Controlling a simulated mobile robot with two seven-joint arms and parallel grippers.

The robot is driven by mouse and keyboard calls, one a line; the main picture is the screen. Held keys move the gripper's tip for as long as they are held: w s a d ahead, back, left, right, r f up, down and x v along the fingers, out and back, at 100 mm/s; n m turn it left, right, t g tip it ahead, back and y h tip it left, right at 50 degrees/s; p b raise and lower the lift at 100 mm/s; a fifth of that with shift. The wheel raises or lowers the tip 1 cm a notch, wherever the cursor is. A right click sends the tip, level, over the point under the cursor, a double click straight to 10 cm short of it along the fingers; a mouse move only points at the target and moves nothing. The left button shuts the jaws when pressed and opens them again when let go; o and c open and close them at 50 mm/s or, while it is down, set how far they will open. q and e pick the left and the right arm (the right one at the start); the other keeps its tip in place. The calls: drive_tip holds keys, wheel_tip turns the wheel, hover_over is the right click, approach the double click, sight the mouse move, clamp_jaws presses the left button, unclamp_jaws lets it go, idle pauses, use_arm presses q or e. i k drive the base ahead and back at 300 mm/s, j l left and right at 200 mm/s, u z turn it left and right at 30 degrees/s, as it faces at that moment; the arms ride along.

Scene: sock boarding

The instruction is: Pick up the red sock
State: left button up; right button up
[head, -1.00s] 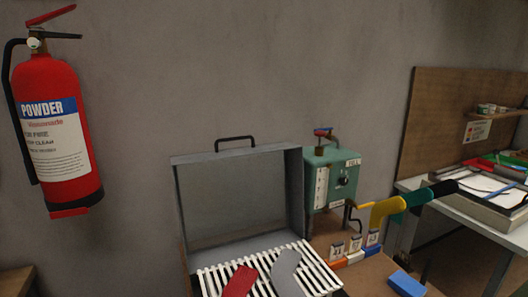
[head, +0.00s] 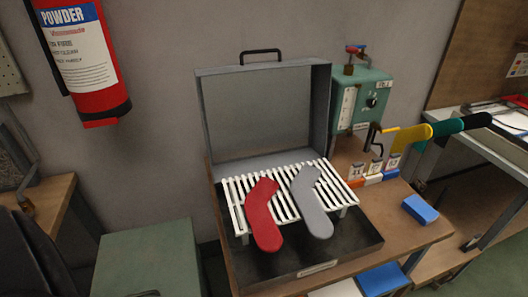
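The red sock (head: 261,215) lies flat on a white slatted rack (head: 236,206) in an open grey metal case (head: 268,118). A grey sock (head: 312,203) lies beside it on the right, apart from it. Both have their toe ends toward the front, past the slats. Neither of my grippers shows in the head view, and nothing is touching the red sock.
The case's raised lid stands behind the rack. A blue block (head: 420,209) lies on the table (head: 408,236). A green cabinet (head: 150,258) stands at lower left.

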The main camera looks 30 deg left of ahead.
sight(268, 239)
drive_tip(key=i+l+u, duration=0.1)
drive_tip(key=u, duration=0.4)
drive_tip(key=l+u, duration=0.15)
drive_tip(key=u, duration=0.3)
drive_tip(key=i+l+u, duration=0.1)
drive_tip(key=u, duration=0.4)
drive_tip(key=l+u, duration=0.25)
drive_tip(key=u, duration=0.25)
